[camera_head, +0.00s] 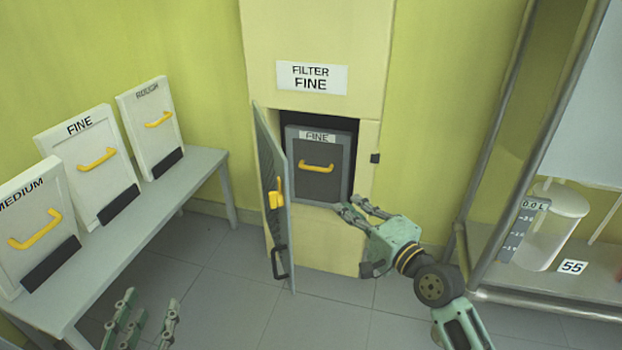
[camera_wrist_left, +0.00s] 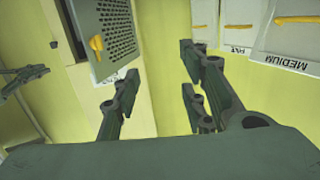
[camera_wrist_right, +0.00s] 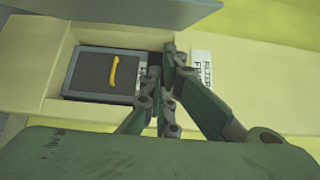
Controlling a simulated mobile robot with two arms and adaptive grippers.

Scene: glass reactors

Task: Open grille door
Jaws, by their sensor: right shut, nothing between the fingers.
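The grille door (camera_head: 270,165) stands swung out to the left of the filter cabinet's opening, with a yellow latch (camera_head: 275,195) and a dark handle (camera_head: 279,262). In the left wrist view the perforated door (camera_wrist_left: 112,32) shows at the upper left. The dark filter marked FINE (camera_head: 317,182), with a yellow handle, is exposed in the opening. My right gripper (camera_head: 354,206) is shut and empty, in front of the opening's lower right corner; its fingers (camera_wrist_right: 160,75) are together in the right wrist view. My left gripper (camera_head: 146,318) is open and empty, low at the left, apart from the door.
A grey bench (camera_head: 192,175) at the left holds white filter panels marked MEDIUM (camera_head: 35,225), FINE (camera_head: 92,160) and ROUGH (camera_head: 150,130). A metal frame with a clear vessel (camera_head: 555,225) stands at the right. The floor before the cabinet is clear.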

